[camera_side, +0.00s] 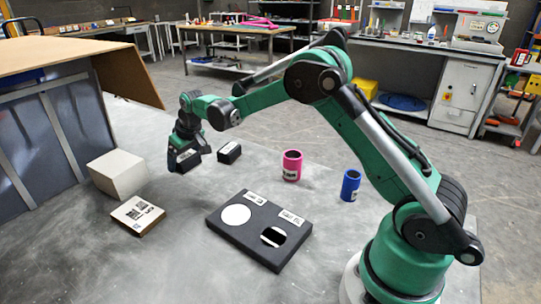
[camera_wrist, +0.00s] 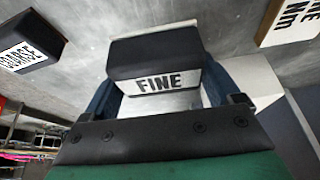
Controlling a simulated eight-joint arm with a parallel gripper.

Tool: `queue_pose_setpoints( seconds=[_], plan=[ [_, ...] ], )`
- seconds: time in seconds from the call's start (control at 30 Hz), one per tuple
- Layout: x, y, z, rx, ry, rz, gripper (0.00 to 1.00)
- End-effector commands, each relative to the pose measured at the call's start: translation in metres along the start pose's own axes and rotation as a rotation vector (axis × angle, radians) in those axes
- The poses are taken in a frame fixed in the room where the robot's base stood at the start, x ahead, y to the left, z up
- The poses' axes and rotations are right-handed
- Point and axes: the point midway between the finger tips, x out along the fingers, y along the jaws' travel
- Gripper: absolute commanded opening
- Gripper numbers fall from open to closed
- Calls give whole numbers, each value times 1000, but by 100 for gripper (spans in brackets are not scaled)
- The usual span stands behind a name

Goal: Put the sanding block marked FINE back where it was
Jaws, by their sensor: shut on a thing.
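My gripper (camera_side: 183,152) is shut on a dark sanding block. In the wrist view the block (camera_wrist: 156,58) sits between the fingers, and its white label reads FINE. The side view shows it low at the left of the table; whether it touches the table is unclear. A second dark block (camera_side: 229,152) lies just right of my gripper. In the wrist view this block (camera_wrist: 30,42) has a label reading COARSE. A dark board (camera_side: 255,216) lies at front centre, with a white disc at its left, a black-and-white patch at its right, and two small labels.
A white box (camera_side: 118,173) and a flat labelled wooden block (camera_side: 137,215) stand left of my gripper. A pink cup (camera_side: 292,165) and a blue cup (camera_side: 350,185) stand to the right. A cardboard-topped booth (camera_side: 60,140) bounds the left. Table between gripper and board is clear.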

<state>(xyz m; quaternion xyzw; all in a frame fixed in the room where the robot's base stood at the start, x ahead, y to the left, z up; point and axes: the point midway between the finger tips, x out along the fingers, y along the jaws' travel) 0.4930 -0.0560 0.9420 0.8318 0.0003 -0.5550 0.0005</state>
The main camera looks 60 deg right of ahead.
Motion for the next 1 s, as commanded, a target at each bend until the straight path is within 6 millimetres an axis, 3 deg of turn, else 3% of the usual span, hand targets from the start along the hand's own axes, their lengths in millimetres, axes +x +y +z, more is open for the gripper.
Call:
queue_pose_setpoints(
  seconds=[0.3, 0.67, 0.7, 0.73, 0.77, 1.0],
  plan=[
    [36, 0, 15, 0, 0, 0, 42],
    [39, 0, 17, 0, 0, 0, 42],
    [40, 0, 17, 0, 0, 0, 87],
    [40, 0, 17, 0, 0, 0, 95],
    [40, 0, 17, 0, 0, 0, 100],
    [39, 0, 16, 0, 0, 0, 100]
  ],
)
